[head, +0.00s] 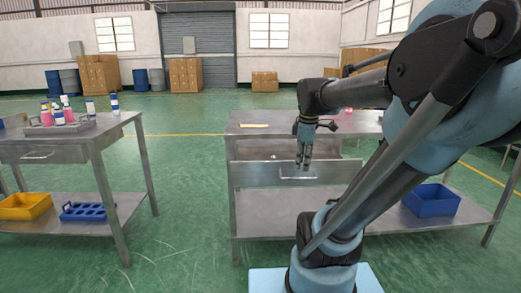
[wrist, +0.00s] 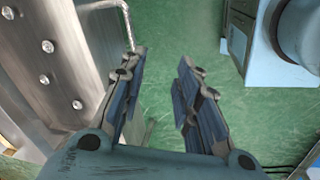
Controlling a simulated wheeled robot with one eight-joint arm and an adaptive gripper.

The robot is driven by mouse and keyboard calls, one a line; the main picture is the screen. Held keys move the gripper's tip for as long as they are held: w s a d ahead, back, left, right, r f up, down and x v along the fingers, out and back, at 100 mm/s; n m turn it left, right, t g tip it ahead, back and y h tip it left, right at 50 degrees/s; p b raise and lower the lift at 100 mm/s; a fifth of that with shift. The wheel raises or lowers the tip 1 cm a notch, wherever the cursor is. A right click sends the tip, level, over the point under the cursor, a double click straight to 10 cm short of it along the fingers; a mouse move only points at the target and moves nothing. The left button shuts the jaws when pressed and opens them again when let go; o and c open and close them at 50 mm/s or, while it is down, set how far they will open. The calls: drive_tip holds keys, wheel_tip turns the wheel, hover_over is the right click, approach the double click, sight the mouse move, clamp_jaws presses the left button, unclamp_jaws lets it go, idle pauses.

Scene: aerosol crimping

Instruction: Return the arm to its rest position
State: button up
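My gripper (head: 304,162) hangs fingers down in front of the middle workbench, near its pulled-out drawer (head: 262,174). In the wrist view my gripper (wrist: 160,68) has its two fingers apart with only green floor between them, so it is open and empty. The drawer's metal front and its bar handle (wrist: 126,22) are close to the left finger in the wrist view. My arm reaches from the right side of the head view.
A left table (head: 85,138) holds bottles and a tray, with yellow (head: 24,206) and blue (head: 84,211) containers below. Green floor lies between the tables.

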drive_tip(key=s+f+m, duration=1.2)
drive_tip(key=f+m, duration=0.1)
drive_tip(key=shift+f+m, duration=0.35)
drive_tip(key=shift+m, duration=0.05)
drive_tip(key=shift+s+d, duration=0.1)
drive_tip(key=shift+w+f, duration=0.2)
drive_tip(key=shift+w, duration=0.2)
